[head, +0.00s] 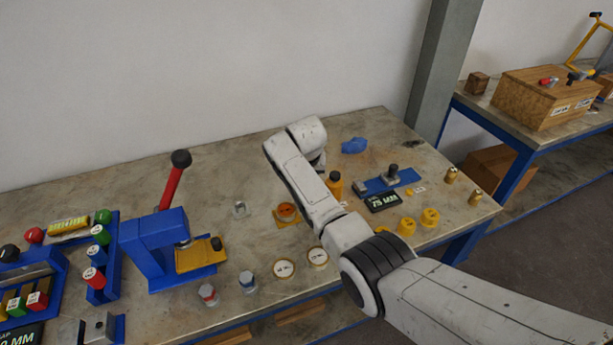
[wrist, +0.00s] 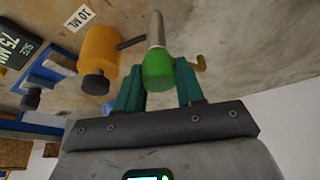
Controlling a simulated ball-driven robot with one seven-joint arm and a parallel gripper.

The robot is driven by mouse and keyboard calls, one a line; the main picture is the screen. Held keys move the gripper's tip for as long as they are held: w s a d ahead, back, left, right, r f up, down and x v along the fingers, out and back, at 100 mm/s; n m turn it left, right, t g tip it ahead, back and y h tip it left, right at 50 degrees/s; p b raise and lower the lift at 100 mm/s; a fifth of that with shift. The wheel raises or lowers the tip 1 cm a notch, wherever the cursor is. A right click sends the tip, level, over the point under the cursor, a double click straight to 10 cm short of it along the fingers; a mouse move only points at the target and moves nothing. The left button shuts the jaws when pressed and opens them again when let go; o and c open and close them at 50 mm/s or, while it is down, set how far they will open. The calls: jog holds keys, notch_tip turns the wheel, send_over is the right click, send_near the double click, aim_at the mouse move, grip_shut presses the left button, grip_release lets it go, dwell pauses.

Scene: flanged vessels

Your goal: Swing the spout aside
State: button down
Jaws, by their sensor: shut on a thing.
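In the wrist view my gripper (wrist: 160,80) has its two dark green fingers on either side of a bright green knob-like end (wrist: 158,68). A pale metal rod (wrist: 155,28) runs up from this green end; it may be the spout, but I cannot tell for sure. An orange vessel (wrist: 98,48) with a dark cap is just left of the fingers, with a dark rod (wrist: 131,43) at its side. A small brass hook (wrist: 200,63) shows right of the fingers. In the head view the orange vessel (head: 334,184) stands beside my arm, which hides my fingers and the green end.
A blue press (head: 155,245) with a red lever (head: 172,187) stands at left. A yellow plate with an orange round part (head: 287,209) lies left of my arm. A blue fixture (head: 405,177) and yellow caps (head: 430,216) are to the right. The bench's back middle is clear.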

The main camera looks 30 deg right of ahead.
jog(key=shift+m, duration=0.3)
jog(key=c, duration=0.7)
grip_release()
jog(key=shift+r, duration=0.1)
jog(key=v, duration=1)
jog(key=shift+r, duration=0.3)
jog(key=shift+s+a, duration=0.1)
